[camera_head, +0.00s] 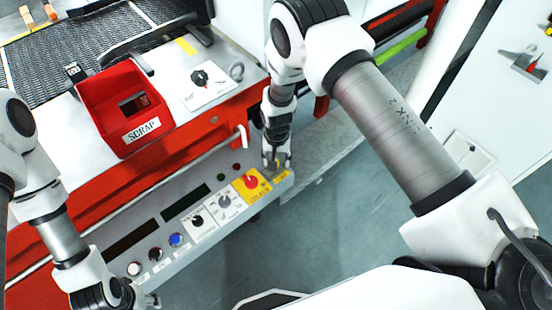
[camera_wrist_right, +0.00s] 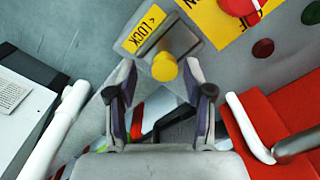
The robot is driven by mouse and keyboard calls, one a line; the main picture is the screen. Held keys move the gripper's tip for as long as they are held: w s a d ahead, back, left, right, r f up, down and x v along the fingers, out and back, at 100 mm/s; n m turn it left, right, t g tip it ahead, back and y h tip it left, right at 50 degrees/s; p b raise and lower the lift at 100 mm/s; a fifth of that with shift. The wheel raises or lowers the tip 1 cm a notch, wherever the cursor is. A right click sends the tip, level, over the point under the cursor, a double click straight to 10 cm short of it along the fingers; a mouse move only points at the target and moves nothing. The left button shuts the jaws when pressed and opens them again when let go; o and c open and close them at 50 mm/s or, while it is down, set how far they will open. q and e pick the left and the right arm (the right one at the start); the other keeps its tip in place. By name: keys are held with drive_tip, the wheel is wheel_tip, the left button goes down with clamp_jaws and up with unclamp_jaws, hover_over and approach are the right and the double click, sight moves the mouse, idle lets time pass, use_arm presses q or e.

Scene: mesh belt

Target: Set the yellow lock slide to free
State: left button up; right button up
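The yellow lock slide shows in the right wrist view as a round yellow knob (camera_wrist_right: 164,66) on a grey plate, beside a yellow label (camera_wrist_right: 145,29) reading LOCK with an arrow. My right gripper (camera_wrist_right: 160,66) is open, with one finger on each side of the knob and visible gaps between. In the head view my right gripper (camera_head: 276,165) points down at the right end of the control panel (camera_head: 205,222), covering the knob; part of the yellow label (camera_head: 283,174) shows. My left gripper (camera_head: 150,301) is low at the left; its finger opening is unclear.
A red rotary switch (camera_head: 251,181) on a yellow plate sits close beside the lock slide. Several knobs and buttons line the panel. A red SCRAP bin (camera_head: 124,110) and the mesh belt (camera_head: 90,50) are behind. A white handle (camera_wrist_right: 247,127) is near my right gripper.

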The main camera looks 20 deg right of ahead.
drive_tip(key=shift+a+r, duration=0.1)
drive_tip(key=shift+r, duration=0.4)
wheel_tip(320, 180, up, 11)
